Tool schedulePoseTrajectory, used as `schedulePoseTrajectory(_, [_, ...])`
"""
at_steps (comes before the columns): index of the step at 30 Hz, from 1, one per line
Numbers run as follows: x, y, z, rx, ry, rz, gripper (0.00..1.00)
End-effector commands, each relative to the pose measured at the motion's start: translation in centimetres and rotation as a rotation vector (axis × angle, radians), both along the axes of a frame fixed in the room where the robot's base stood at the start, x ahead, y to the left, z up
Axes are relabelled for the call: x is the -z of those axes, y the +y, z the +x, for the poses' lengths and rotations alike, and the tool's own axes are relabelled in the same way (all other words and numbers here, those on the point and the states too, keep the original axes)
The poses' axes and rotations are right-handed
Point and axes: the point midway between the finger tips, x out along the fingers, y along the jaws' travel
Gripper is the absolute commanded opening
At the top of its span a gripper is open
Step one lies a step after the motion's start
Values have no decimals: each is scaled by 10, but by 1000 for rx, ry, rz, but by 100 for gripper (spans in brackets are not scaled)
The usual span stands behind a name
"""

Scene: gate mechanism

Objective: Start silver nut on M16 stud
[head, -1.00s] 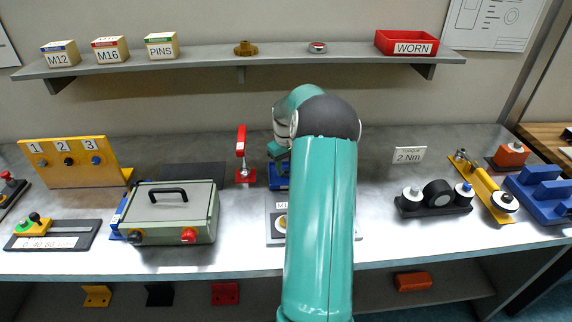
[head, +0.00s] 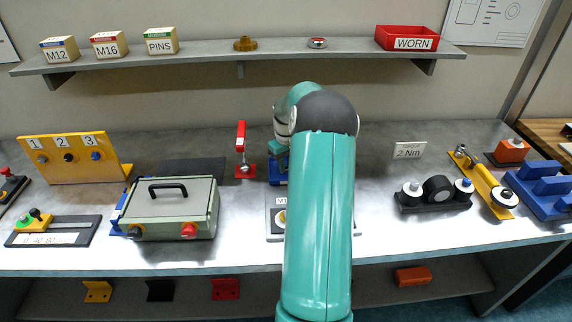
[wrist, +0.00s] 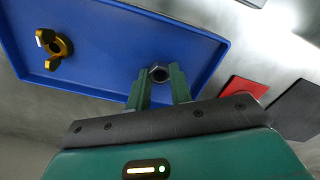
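The silver nut (wrist: 159,74) looks grey with a dark hole in the wrist view. In the head view the blue tray (head: 277,178) shows beside my arm, which hides my fingers and the nut. A grey plate (head: 272,228) with a partly hidden label lies nearer; the M16 stud cannot be made out behind my arm.
A gold wing nut (wrist: 55,48) lies in the blue tray. A red toggle clamp (head: 242,160) stands left of the tray. A grey-green case (head: 170,208) is farther left. A black holder (head: 435,203) with round parts stands right. Bench between it and my arm is clear.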

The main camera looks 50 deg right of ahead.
Motion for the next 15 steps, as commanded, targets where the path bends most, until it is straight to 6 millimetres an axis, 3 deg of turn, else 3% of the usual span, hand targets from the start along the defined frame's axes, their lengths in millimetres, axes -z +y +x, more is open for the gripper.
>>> schedulePoseTrajectory(15, [-11, 0, 0, 0, -1, -1, 3])
